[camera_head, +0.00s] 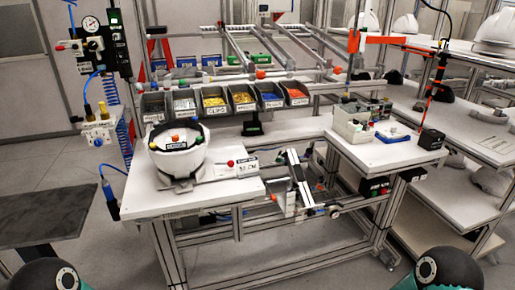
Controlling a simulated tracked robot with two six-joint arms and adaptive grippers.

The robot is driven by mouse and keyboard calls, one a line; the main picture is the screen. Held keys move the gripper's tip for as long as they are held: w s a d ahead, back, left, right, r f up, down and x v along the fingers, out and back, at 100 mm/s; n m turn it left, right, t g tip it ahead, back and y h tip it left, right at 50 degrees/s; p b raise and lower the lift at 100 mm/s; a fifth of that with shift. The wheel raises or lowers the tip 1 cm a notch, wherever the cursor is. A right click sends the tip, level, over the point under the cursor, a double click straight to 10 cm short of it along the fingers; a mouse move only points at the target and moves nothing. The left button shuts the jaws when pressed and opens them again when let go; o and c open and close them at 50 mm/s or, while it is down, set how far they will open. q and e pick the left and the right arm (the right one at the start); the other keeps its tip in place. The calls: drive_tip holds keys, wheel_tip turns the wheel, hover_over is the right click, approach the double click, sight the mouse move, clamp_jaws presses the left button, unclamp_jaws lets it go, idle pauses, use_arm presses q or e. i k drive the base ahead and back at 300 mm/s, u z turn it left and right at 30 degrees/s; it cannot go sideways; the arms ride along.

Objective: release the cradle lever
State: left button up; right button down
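A white bowl-like helmet shell (180,158) sits on a low grey cradle (182,184) at the left part of the white workbench. A dark label and small orange, green and red round parts show in the upper part of the shell. A small red knob (230,163) stands just right of the shell, beside a white labelled block. It may be the cradle lever's end, but it is too small to tell its position. Neither gripper is in view. Only dark, rounded parts of my two arms show at the bottom left and bottom right, well away from the cradle.
Bins of small parts (213,103) line the bench's back edge. An air regulator with gauge (92,28) and blue hoses hangs at left. The white bench top (145,202) is clear in front of the cradle. A tilted bracket (299,180) stands right of it.

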sight(231, 163)
drive_tip(key=u, duration=0.15)
drive_tip(key=i, duration=0.95)
drive_tip(key=u, duration=0.75)
